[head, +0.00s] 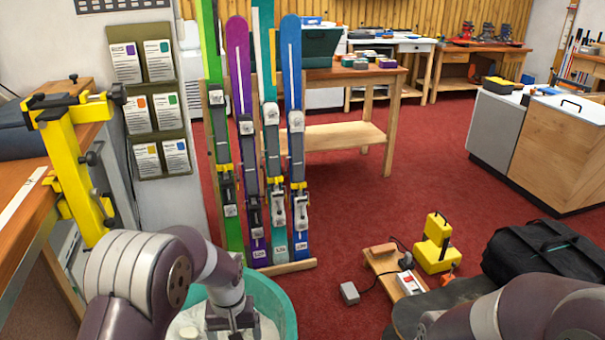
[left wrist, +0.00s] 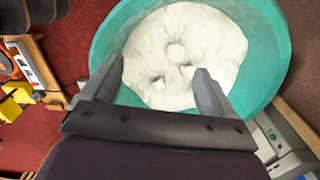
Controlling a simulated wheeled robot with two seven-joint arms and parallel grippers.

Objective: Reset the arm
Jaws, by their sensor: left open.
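My left gripper (head: 232,318) points down over a teal tub (head: 286,296) at the bottom of the head view. In the left wrist view its two fingers (left wrist: 158,85) are spread apart with nothing between them. Behind them is the tub (left wrist: 278,22), holding a white, lumpy material (left wrist: 190,45) with a few dents in its surface. I cannot tell whether the fingertips touch the material. Part of my right arm shows at the lower right of the head view, but its gripper is out of frame.
Several upright skis (head: 240,120) stand in a wooden rack just behind the tub. A workbench with a yellow clamp (head: 72,160) is at left. A power strip (head: 409,283), a yellow case (head: 434,255) and a black bag (head: 545,250) lie at right. Red carpet is open beyond.

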